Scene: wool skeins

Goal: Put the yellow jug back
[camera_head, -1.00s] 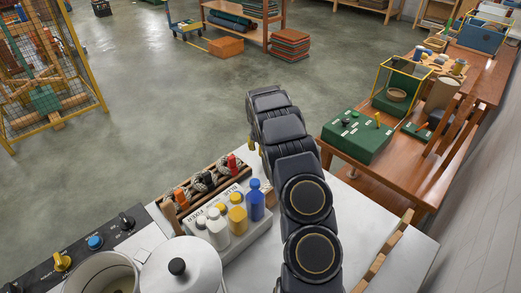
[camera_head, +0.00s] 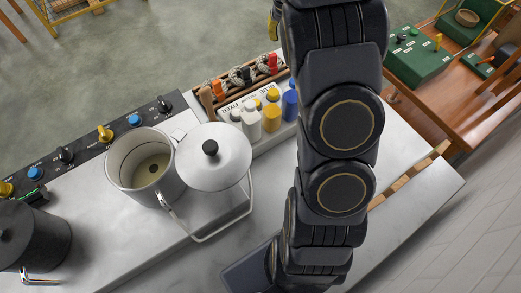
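A yellow jug (camera_head: 271,118) stands upright in the light labelled rack (camera_head: 266,142), between white bottles (camera_head: 251,126) and a blue bottle (camera_head: 290,106). A yellow-capped container (camera_head: 273,95) shows just behind it. My arm rises through the right middle of the view and hides its own far end. A small dark and yellow piece (camera_head: 273,26) shows at the arm's upper left edge. I cannot tell whether it is part of my gripper or something held. My gripper's fingers cannot be made out.
A light pot (camera_head: 117,147) stands open beside a round lid (camera_head: 213,172) with a black knob. A dark pot (camera_head: 35,237) is at lower left. A knob panel (camera_head: 82,146) runs along the back edge. A wooden table with a green box (camera_head: 419,58) is at upper right.

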